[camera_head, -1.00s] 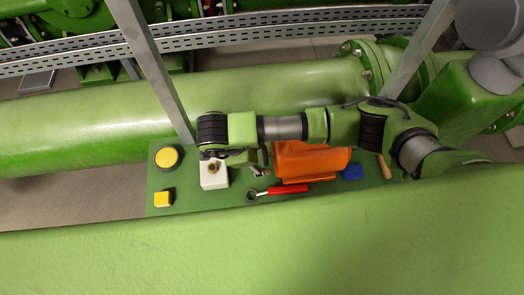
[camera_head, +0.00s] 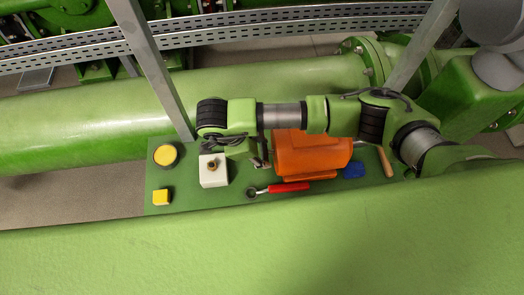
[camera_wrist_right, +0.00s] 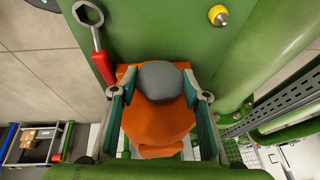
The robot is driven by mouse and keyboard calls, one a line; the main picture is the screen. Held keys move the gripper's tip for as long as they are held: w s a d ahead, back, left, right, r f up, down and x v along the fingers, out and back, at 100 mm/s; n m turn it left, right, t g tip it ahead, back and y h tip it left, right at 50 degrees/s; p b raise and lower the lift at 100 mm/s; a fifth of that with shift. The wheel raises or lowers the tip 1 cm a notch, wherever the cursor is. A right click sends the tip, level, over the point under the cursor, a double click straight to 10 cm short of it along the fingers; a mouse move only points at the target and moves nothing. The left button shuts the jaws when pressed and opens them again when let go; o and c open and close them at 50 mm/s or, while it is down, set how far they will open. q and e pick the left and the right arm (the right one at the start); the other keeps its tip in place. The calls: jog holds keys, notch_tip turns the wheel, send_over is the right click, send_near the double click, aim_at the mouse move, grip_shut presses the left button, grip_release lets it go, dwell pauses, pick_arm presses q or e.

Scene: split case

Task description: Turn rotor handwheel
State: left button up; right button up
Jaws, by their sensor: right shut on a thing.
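The orange case (camera_head: 312,157) lies on the green bench plate in the head view, and it fills the middle of the wrist view (camera_wrist_right: 155,122). A grey rounded part, seemingly the rotor handwheel (camera_wrist_right: 162,80), sits at its end. My right gripper (camera_wrist_right: 160,95) has one finger on each side of this part and is shut on it. The exact contact is hard to see. In the head view my right gripper (camera_head: 262,163) is at the left end of the orange case, partly hidden by my wrist. My left gripper is not in view.
A wrench with a red handle (camera_head: 289,187) lies in front of the case. A blue piece (camera_head: 354,170) and a wooden handle (camera_head: 385,162) are at right.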

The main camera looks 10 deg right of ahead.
jog(key=g+b, duration=0.1)
jog(key=b, duration=0.1)
jog(key=g+b, duration=0.1)
jog(key=b, duration=0.1)
jog(key=n+g+b, duration=0.1)
jog(key=g+b, duration=0.1)
jog(key=shift+w+f+b, duration=0.3)
jog(key=shift+w+b, duration=0.05)
jog(key=shift+b, duration=0.05)
jog(key=shift+r+g+b, duration=0.25)
jog(key=shift+g+b, duration=0.65)
jog(key=shift+b, duration=0.2)
jog(key=o, duration=1.1)
jog(key=shift+w+r, duration=0.1)
jog(key=shift+r, duration=0.05)
jog(key=v, duration=1.1)
jog(key=shift+a+r, duration=0.2)
jog(key=shift+r, duration=0.15)
